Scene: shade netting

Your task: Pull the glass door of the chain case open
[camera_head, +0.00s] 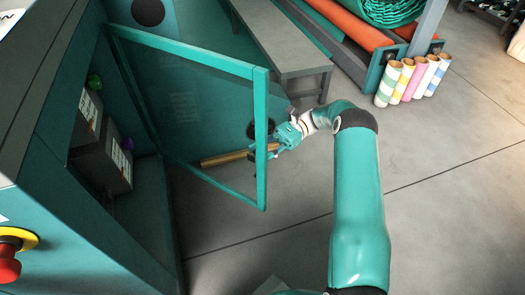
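The glass door (261,130) of the teal chain case (60,215) stands swung out from the case, with a teal frame around a clear pane. The case's inside shows to the left of it. My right gripper (277,147) is at the door's free edge, by the right end of a brown bar (228,157). The bar shows partly through the pane; I cannot tell whether it is fixed to the door. The door frame hides part of the fingers, so their grip is unclear. My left gripper is out of view.
Dark boxes (117,158) sit inside the case. A red emergency button (8,262) is at the lower left. A grey bench (272,40) and several colored rolls (408,80) stand behind. The floor at the right is clear.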

